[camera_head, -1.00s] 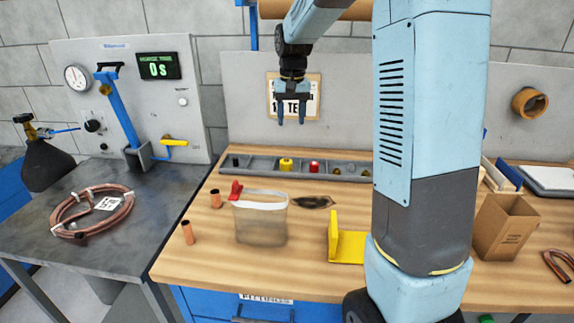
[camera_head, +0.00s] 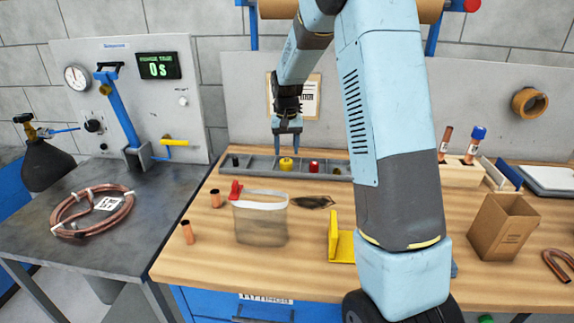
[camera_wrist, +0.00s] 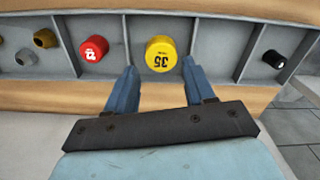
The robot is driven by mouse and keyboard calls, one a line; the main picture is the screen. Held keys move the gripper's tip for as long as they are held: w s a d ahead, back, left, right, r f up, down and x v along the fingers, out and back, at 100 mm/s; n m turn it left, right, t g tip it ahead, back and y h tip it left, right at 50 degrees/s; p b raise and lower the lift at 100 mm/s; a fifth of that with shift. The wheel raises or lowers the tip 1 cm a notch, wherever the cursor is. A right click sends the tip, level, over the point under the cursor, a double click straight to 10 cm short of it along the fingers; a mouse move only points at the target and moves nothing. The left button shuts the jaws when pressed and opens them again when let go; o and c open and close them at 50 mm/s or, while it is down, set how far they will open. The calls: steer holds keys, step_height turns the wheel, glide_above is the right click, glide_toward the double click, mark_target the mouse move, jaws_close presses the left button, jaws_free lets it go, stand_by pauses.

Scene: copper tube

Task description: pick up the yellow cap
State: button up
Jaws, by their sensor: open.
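The yellow cap (camera_head: 286,164) sits in a compartment of the grey divided tray (camera_head: 262,166) at the back of the wooden bench. In the wrist view the yellow cap (camera_wrist: 160,54), marked 35, lies just beyond my fingertips and lines up roughly with the gap between them. My gripper (camera_head: 287,151) is open and empty, pointing down just above the cap. Its two blue fingers also show in the wrist view (camera_wrist: 160,70), apart from each other and with the cap not between them as far as I can tell.
A red cap (camera_wrist: 93,48) marked 12 sits in the compartment beside the yellow one. Brass pieces (camera_wrist: 44,38) and a black cap (camera_wrist: 274,58) lie in other compartments. A clear container (camera_head: 260,220) and a yellow bracket (camera_head: 340,240) stand nearer the front of the bench.

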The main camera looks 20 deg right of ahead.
mark_target(286, 161)
steer(key=shift+f, duration=2.8)
steer(key=shift+c, duration=0.2)
steer(key=c, duration=0.6)
steer(key=shift+r, duration=0.1)
steer(key=shift+c, duration=0.2)
